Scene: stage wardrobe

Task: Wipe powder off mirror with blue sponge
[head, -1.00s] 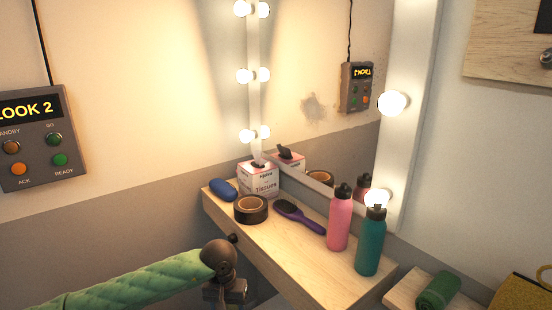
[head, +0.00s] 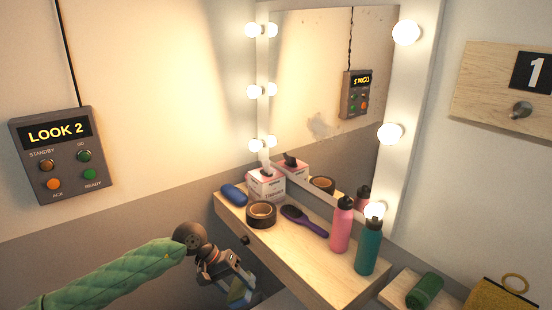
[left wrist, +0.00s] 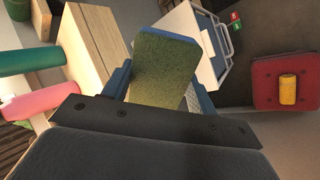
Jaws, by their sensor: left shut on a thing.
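The mirror (head: 310,60) hangs above the wooden shelf, framed by white strips with round bulbs. A greyish powder smudge (head: 320,126) shows on its lower middle. My left gripper (head: 238,284) is low in front of the shelf, apart from the mirror. It is shut on a sponge (head: 243,295), a block with a blue layer and a green face. In the left wrist view the sponge (left wrist: 165,75) sits between the fingers, its olive-green face showing and a blue edge at its top. My right gripper is not in view.
The shelf (head: 285,252) carries a blue rounded object (head: 235,194), tissue box (head: 266,184), dark tape roll (head: 261,214), purple brush (head: 304,221), pink bottle (head: 341,226) and teal bottle (head: 368,249). A white cart (left wrist: 205,60) and red seat (left wrist: 272,82) show in the wrist view.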

